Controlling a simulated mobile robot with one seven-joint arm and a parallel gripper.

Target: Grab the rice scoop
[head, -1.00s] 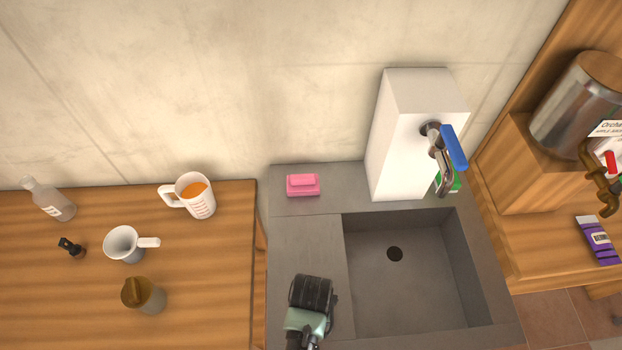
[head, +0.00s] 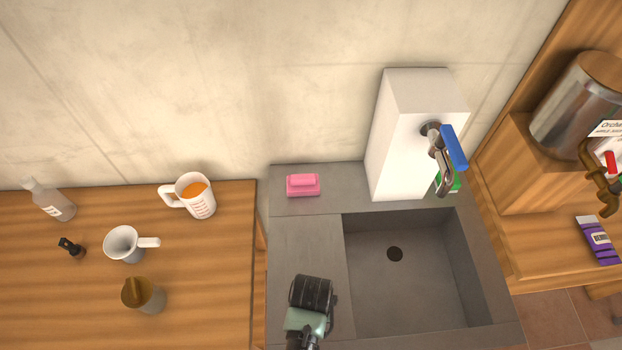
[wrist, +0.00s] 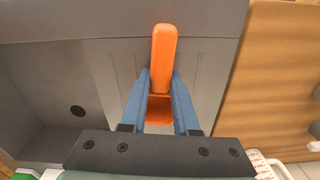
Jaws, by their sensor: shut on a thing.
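The rice scoop (wrist: 164,52) is orange and shows in the wrist view. Its long narrow part points up the picture, and a wider orange part shows lower down between my fingers. My gripper (wrist: 160,88) has blue fingers, one on each side of the scoop, and is shut on it. The scoop is over the grey counter beside the sink. In the head view my wrist is above the counter left of the basin and hides the fingers and the scoop.
The sink basin (head: 415,301) is right of my wrist, with a white tap block (head: 403,140) behind it. A pink sponge (head: 303,185) lies at the back of the counter. The left wooden table holds a measuring cup (head: 199,202), a white cup (head: 124,244) and a bottle (head: 51,202).

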